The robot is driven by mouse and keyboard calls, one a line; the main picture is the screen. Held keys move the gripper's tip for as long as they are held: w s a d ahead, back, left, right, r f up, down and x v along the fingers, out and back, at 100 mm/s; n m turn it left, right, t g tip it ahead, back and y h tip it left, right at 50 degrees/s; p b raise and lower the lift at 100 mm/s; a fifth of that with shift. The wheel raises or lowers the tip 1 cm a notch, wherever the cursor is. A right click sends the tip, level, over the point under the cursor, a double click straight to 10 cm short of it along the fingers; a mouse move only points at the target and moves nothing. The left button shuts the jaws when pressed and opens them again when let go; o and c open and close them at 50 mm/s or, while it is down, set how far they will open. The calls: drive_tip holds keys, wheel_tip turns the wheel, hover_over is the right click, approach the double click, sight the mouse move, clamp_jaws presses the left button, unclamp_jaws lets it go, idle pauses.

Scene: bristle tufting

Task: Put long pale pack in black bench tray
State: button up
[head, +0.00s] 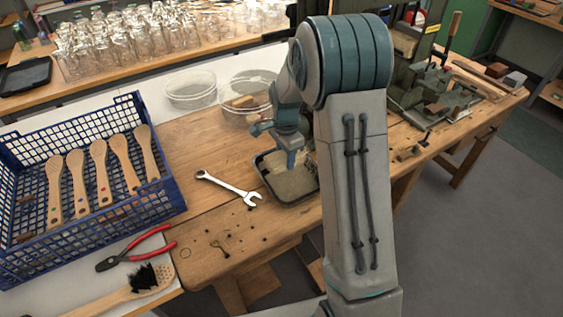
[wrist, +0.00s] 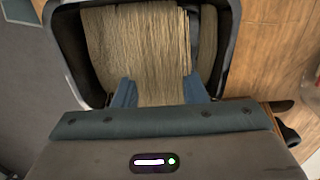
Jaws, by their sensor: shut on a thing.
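The long pale pack (wrist: 138,50) is a bundle of straw-coloured bristle fibre. In the wrist view it lies between the two blue fingers of my gripper (wrist: 160,92), which is shut on it. The black bench tray (wrist: 232,50) surrounds the pack on the far side and both sides in that view. In the head view my gripper (head: 289,160) points down over the black bench tray (head: 262,178), and pale fibre shows inside the rim. My arm hides the tray's right part. I cannot tell whether the pack rests on the tray floor.
A wrench (head: 230,188) lies left of the tray. Clear round tubs (head: 190,90) stand behind it. A blue crate (head: 172,200) with several wooden brush handles is at left, near red pliers (head: 135,250) and a brush (head: 110,298). A vice-like fixture (head: 435,95) stands at right.

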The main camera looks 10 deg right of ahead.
sight(282, 164)
drive_tip(key=shift+w+a+f, duration=0.15)
drive_tip(key=shift+w+f, duration=0.2)
drive_tip(key=shift+w, duration=0.25)
drive_tip(key=shift+w+a+f, duration=0.1)
drive_tip(key=shift+w+f, duration=0.25)
drive_tip(key=shift+w, duration=0.2)
drive_tip(key=shift+f, duration=2.1)
drive_tip(key=o, duration=1)
wheel_tip(282, 164, up, 12)
drive_tip(key=s+r+n+t, duration=0.1)
drive_tip(key=s+r+n, duration=0.7)
drive_tip(key=s, duration=0.5)
drive_tip(key=s+n, duration=0.2)
drive_tip(key=s, duration=0.3)
drive_tip(key=s+n+t, duration=0.1)
drive_tip(key=s+n, duration=0.1)
drive_tip(key=s, duration=0.2)
drive_tip(key=s+n, duration=0.2)
drive_tip(key=s, duration=0.3)
drive_tip(key=shift+s+a+r+t, duration=0.15)
drive_tip(key=shift+s+r+t, duration=0.2)
drive_tip(key=shift+r+t, duration=0.05)
